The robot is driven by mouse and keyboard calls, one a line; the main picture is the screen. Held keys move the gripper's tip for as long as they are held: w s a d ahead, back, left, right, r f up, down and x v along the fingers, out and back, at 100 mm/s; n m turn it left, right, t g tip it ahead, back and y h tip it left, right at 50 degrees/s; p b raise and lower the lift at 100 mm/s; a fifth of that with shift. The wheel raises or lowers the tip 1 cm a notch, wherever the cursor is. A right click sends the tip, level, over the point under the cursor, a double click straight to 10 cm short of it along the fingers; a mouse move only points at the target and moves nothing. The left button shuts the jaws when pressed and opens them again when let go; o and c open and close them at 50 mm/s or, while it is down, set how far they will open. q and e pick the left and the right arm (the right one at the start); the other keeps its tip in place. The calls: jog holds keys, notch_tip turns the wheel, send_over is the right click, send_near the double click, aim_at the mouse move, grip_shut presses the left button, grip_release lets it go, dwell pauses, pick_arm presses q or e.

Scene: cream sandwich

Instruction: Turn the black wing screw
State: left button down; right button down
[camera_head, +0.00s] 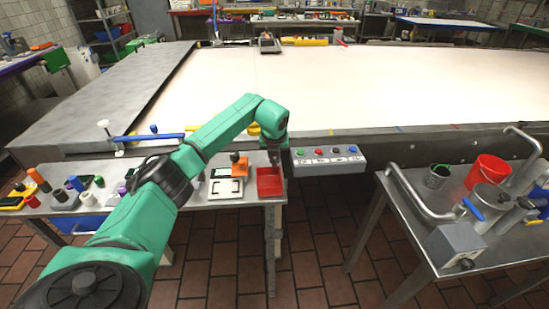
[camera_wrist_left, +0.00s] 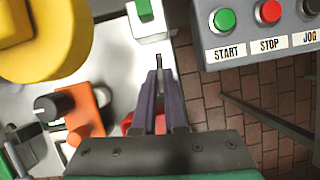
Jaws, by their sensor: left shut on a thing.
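My left gripper (camera_head: 275,155) reaches over the end of the left-hand bench, just above the red bin and close to the edge of the conveyor. In the left wrist view its two dark fingers (camera_wrist_left: 160,85) are close together. A small thin dark piece (camera_wrist_left: 158,62) shows between the fingertips; it fits the black wing screw, but the fingers hide most of it and its wings cannot be made out. In the head view the screw is hidden by my gripper. My right gripper is in neither view.
A red bin (camera_head: 268,190) is below my left gripper. An orange block (camera_head: 238,168) stands left of it on a white device. A grey button box (camera_head: 327,160) is close on the right. The floor between the benches is clear.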

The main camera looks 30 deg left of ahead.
pick_arm(q)
jog(key=c, duration=0.8)
grip_release()
jog(key=shift+r, duration=0.1)
jog(key=shift+s+r, duration=0.1)
jog(key=shift+r, duration=0.25)
jog(key=b+v, duration=0.2)
jog(key=v, duration=1.1)
jog(key=shift+s+d+r, duration=0.15)
jog(key=shift+s+r, duration=0.1)
jog(key=shift+c, duration=0.4)
